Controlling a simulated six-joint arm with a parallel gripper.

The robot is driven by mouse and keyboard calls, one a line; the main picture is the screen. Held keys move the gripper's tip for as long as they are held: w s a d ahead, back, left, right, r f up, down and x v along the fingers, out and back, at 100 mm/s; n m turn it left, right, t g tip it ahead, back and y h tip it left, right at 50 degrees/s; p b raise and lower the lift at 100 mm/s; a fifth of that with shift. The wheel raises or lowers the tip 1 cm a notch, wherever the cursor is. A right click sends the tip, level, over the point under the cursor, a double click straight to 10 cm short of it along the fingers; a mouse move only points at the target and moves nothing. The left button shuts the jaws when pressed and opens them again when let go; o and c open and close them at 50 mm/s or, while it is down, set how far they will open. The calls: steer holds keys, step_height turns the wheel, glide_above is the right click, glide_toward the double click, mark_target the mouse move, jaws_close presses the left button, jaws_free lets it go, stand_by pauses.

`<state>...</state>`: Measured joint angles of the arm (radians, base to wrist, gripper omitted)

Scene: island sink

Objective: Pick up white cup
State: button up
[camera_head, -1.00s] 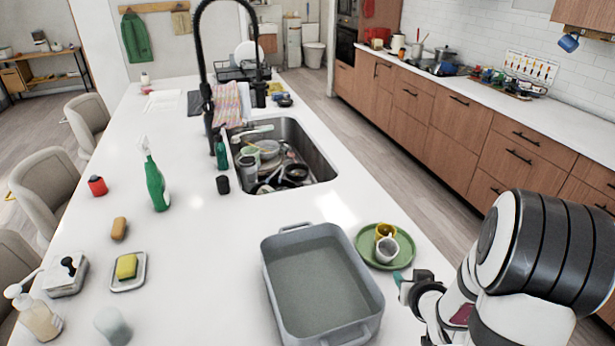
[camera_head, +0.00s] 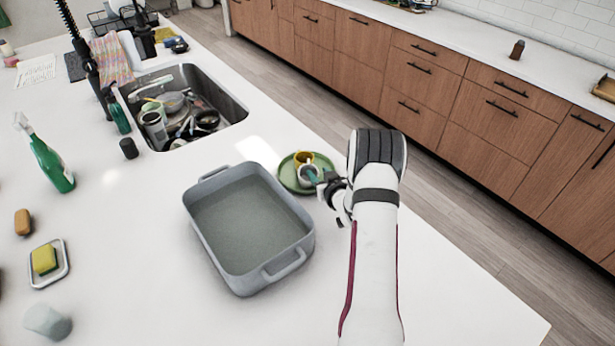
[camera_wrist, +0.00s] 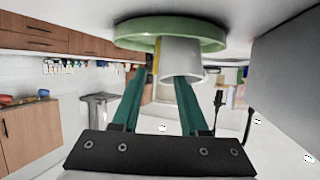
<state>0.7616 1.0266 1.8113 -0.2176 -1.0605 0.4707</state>
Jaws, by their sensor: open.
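The wrist view is upside down. There the white cup (camera_wrist: 180,52) hangs mouth-down from the plate (camera_wrist: 130,36), with a thin strip of the yellow cup (camera_wrist: 155,55) behind it. My gripper (camera_head: 316,179) is at the near right side of the white cup. In the wrist view, my gripper (camera_wrist: 160,76) has its green fingers apart. One finger overlaps the cup's mouth and the other is beside the cup. I cannot tell whether the first is inside it.
A grey baking dish (camera_head: 205,252) stands left of the plate. The sink (camera_head: 228,110) with dishes lies farther back. A green spray bottle (camera_head: 50,162), a sponge (camera_head: 44,259) on a dish and a pale cup (camera_head: 47,321) are at the left.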

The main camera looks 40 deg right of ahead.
steer(key=shift+w+d+f, duration=0.1)
steer(key=shift+w+f, duration=0.05)
steer(key=shift+w, duration=0.2)
jaws_close()
stand_by(1.2)
